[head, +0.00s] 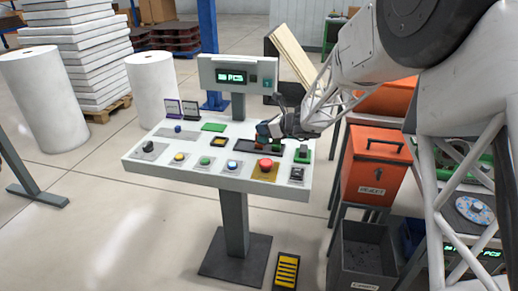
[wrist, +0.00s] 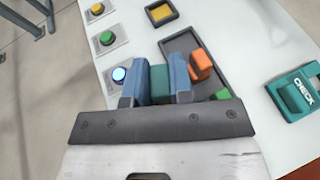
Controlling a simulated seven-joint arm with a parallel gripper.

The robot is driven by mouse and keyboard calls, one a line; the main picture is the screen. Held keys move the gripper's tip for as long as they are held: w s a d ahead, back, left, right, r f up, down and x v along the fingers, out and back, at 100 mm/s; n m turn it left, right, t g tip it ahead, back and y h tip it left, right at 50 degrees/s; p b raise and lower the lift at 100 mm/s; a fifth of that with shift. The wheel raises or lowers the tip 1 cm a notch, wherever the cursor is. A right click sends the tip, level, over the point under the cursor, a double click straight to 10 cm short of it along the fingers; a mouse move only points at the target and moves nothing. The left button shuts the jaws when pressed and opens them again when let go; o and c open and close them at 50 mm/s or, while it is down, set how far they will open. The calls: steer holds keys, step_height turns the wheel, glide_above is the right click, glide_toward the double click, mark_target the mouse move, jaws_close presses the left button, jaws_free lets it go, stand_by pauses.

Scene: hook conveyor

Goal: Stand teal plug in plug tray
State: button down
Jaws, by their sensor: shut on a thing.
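My gripper (wrist: 156,84) is shut on the teal plug (wrist: 159,85), which sits between its two blue fingers in the wrist view. The dark plug tray (wrist: 178,46) lies just beyond and to the right of the fingers. An orange plug (wrist: 201,65) stands in the tray, and a green plug (wrist: 222,95) shows at its near end, partly hidden by my gripper. In the head view my gripper (head: 268,129) is over the console's back right part. I cannot tell whether the teal plug touches the tray.
The white console (head: 145,164) carries several buttons, including a red one (head: 265,165) and a lit blue one (wrist: 119,75). A teal block marked CHECK (wrist: 295,94) is right of the tray. A display (head: 231,77) stands behind. An orange reject bin (head: 374,170) is at the right.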

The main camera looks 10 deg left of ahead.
steer(key=w+d+f+m+t+h, duration=0.2)
steer(key=w+d+m+t, duration=0.15)
steer(key=d, duration=0.65)
steer(key=w+d+f+m+t+h, duration=0.25)
steer(key=w+d, duration=0.25)
steer(key=d, duration=0.6)
steer(key=s+d+f+m+t+h, duration=0.1)
steer(key=d+f, duration=0.7)
steer(key=f, duration=0.4)
steer(key=s+d+f+m+h, duration=0.1)
steer(key=d+f, duration=0.7)
steer(key=f, duration=0.4)
steer(key=w+a+r+m+t+h, duration=0.1)
steer(key=w+a+r, duration=0.2)
steer(key=a+r, duration=0.6)
steer(key=w+a+r+m+h, duration=0.1)
steer(key=w+a+r, duration=0.4)
steer(key=r, duration=0.8)
steer(key=w+a+r+m+t+h, duration=0.1)
steer(key=w+a+r, duration=0.1)
steer(key=a+r, duration=0.75)
steer(key=s+a+m+h, duration=0.1)
steer(key=s+a, duration=0.4)
steer(key=a, duration=0.6)
steer(key=s+a+m+h, duration=0.2)
steer(key=s+a, duration=0.2)
steer(key=a, duration=0.8)
steer(key=shift+s+a, duration=0.3)
steer(key=shift+s, duration=0.05)
